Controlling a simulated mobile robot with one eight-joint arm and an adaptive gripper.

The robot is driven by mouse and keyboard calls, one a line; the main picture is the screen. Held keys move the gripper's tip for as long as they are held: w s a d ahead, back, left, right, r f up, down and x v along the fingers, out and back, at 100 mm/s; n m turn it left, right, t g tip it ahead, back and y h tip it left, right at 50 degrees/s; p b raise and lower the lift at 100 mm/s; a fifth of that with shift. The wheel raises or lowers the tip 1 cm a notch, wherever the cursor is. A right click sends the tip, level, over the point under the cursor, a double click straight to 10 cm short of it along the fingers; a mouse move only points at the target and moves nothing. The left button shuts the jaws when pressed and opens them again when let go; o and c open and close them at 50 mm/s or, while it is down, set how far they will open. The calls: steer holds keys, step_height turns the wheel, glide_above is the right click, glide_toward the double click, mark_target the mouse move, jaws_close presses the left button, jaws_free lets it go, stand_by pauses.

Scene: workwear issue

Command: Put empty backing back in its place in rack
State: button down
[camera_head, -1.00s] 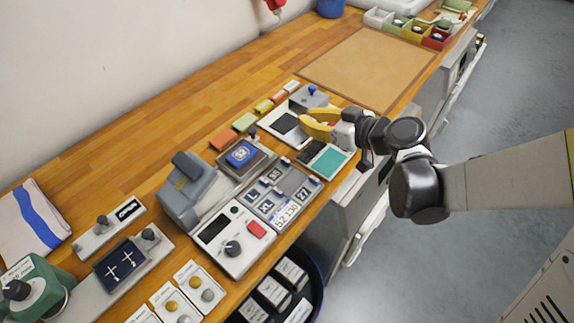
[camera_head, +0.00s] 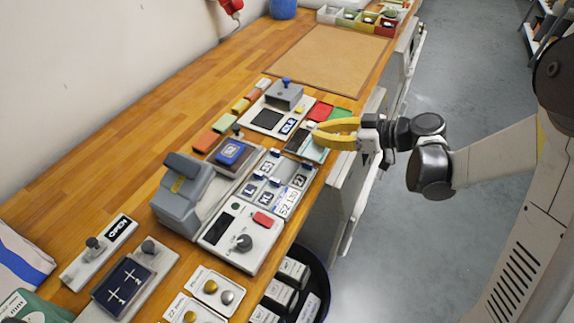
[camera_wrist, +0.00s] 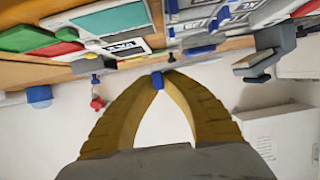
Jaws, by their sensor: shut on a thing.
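My gripper (camera_head: 318,133) has two curved yellow fingers shut on a small blue tab (camera_wrist: 157,80), which shows between the fingertips in the wrist view. This looks like the tab of the empty backing; its body is hidden or too small to make out. In the head view the gripper hovers at the right edge of the bench, over a dark and teal pad (camera_head: 314,151). The grey rack (camera_head: 281,158) lies just left of and below the fingertips. It holds several labelled plates, some with blue tabs; which place is empty cannot be told.
A press unit (camera_head: 285,95) with a blue knob stands behind the gripper. Red (camera_head: 320,111) and green (camera_head: 341,114) pads lie near the fingers. The brown mat (camera_head: 330,58) is clear.

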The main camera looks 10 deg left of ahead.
steer(key=b, duration=0.3)
glide_above(280, 156)
steer(key=d, duration=0.3)
steer(key=f, duration=0.3)
steer(key=s+f, duration=0.1)
steer(key=shift+a+f, duration=0.1)
steer(key=shift+f, duration=0.3)
steer(key=shift+f+b, duration=0.8)
steer(key=shift+f, duration=1.15)
steer(key=shift+f, duration=0.15)
steer(key=c, duration=1.9)
jaws_free()
steer(key=o, duration=0.3)
steer(key=shift+o, duration=0.2)
